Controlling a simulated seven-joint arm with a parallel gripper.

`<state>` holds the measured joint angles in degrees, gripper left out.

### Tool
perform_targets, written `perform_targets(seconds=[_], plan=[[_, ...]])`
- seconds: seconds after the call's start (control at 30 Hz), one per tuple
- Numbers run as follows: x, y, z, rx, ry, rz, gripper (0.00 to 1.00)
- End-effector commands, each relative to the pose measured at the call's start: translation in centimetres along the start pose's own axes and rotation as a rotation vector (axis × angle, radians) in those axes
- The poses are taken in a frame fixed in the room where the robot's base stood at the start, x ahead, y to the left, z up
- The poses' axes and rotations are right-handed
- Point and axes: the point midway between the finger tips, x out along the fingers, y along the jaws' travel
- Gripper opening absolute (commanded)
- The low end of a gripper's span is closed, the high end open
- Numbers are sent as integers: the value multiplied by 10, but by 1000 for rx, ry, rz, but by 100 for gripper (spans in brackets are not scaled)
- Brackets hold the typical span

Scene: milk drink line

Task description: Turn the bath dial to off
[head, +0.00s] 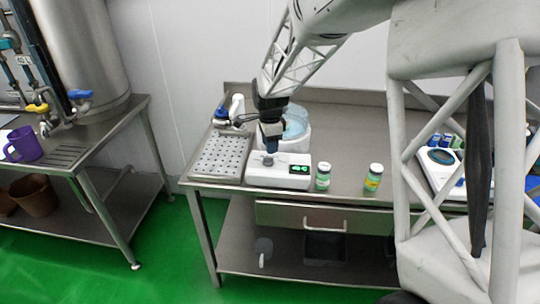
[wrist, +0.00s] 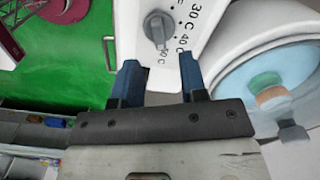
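The bath dial (wrist: 158,27) is a grey knob on a white control panel (wrist: 208,22) printed with temperature marks, among them 30 C and 40 C. Its ridge runs roughly toward the lower marks; I cannot tell the exact setting. In the head view the dial (head: 268,161) sits on the left of the white control box (head: 280,180), beside a lit green display (head: 299,169). My gripper (wrist: 160,72) is open and empty, its blue fingers apart, with the dial ahead of the gap. In the head view my gripper (head: 270,146) points down just above the dial. No contact shows.
The round water bath (head: 297,138) stands right behind the box. A perforated tray (head: 220,156) lies left. Two small green-labelled jars (head: 323,177) (head: 373,177) stand right of the box. A purple jug (head: 22,146) is on the left table. Bare steel lies between the jars.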

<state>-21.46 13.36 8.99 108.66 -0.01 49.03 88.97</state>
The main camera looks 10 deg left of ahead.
Motion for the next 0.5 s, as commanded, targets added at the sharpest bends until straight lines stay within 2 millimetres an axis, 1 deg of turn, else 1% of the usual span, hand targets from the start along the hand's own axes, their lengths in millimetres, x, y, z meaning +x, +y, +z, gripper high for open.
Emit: perform_targets(seconds=[0.03, 0.2, 0.4, 0.5], plan=[[7, 0, 0, 0, 0, 2, 39], [28, 0, 0, 0, 0, 2, 39], [44, 0, 0, 0, 0, 1, 39], [48, 0, 0, 0, 0, 1, 39]])
